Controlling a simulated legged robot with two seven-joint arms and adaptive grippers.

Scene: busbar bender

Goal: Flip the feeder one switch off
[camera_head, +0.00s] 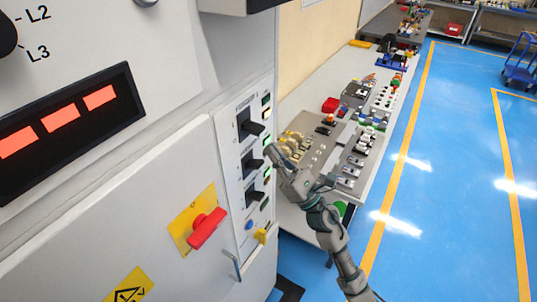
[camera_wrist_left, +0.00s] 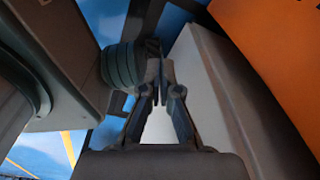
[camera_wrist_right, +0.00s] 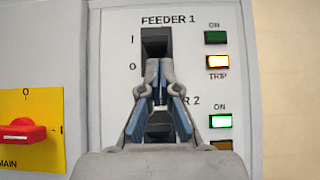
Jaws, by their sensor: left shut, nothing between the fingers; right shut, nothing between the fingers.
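The feeder one switch (camera_head: 251,126) is a black lever, the top one of a column on the light cabinet panel. In the right wrist view the black switch (camera_wrist_right: 155,40) sits under the FEEDER 1 label, between the I and O marks; its lower part is hidden by my fingertips. My right gripper (camera_head: 271,150) is shut and empty, just below and right of that lever in the head view; I cannot tell if it touches. Beside it the ON lamp (camera_wrist_right: 216,37) is dark and the TRIP lamp (camera_wrist_right: 218,62) glows. My left gripper (camera_wrist_left: 160,82) is shut and empty, away from the panel.
The feeder two switch (camera_wrist_right: 160,124) is partly behind my right fingers, its ON lamp (camera_wrist_right: 221,121) lit. A red main switch (camera_head: 207,229) on a yellow plate lies lower left. A workbench (camera_head: 308,112) with parts stands to the right.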

